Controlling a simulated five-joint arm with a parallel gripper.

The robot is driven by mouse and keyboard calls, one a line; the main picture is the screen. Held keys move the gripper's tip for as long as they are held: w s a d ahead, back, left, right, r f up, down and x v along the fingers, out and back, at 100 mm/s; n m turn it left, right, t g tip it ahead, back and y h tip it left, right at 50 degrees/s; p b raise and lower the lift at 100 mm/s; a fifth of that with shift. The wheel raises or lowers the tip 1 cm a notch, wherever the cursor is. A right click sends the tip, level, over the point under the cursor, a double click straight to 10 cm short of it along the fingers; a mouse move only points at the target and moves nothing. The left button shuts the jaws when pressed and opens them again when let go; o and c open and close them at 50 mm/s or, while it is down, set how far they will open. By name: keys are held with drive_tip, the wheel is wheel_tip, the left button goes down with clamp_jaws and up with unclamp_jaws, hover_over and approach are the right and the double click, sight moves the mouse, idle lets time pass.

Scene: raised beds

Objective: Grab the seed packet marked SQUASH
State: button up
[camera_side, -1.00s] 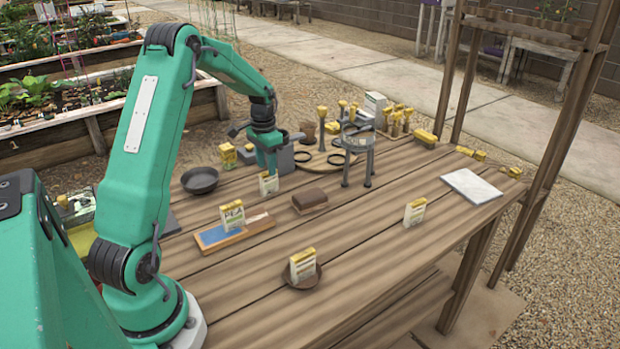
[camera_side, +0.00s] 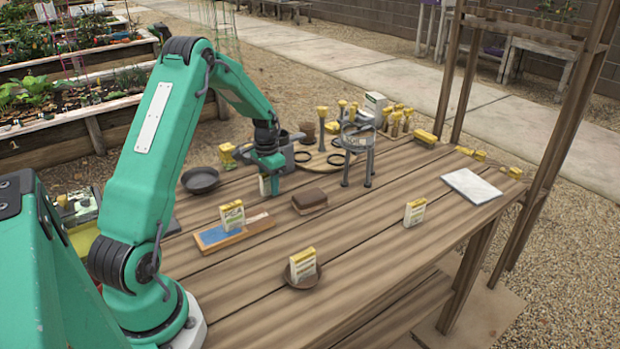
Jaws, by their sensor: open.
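My gripper (camera_side: 270,185) is open and low over the middle-left of the wooden table, right at a white and yellow seed packet (camera_side: 263,186). The fingers partly cover that packet, and I cannot tell whether they touch it. Another packet (camera_side: 232,217) stands on a blue and wooden board. A third packet (camera_side: 303,265) stands in a small brown dish at the front. More packets stand alone at the right (camera_side: 415,212) and behind my gripper at the left (camera_side: 227,156). The print on all of them is too small to read, so I cannot tell which is marked SQUASH.
A dark bowl (camera_side: 200,180) sits left of my gripper. A brown block (camera_side: 309,201) and a grey tripod stand (camera_side: 359,155) are to its right. A white slab (camera_side: 470,186) lies at the right end. The front right of the table is mostly clear.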

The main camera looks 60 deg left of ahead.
drive_tip(key=shift+f, duration=0.1)
idle(0.4)
clamp_jaws()
drive_tip(key=shift+r, duration=0.2)
drive_tip(key=shift+r, duration=0.6)
wheel_tip(320, 180, up, 2)
drive_tip(key=shift+r, duration=0.15)
drive_tip(key=d+r, duration=0.7)
drive_tip(key=d, duration=0.4)
drive_tip(key=shift+w+d, duration=0.35)
drive_tip(key=shift+w, duration=0.1)
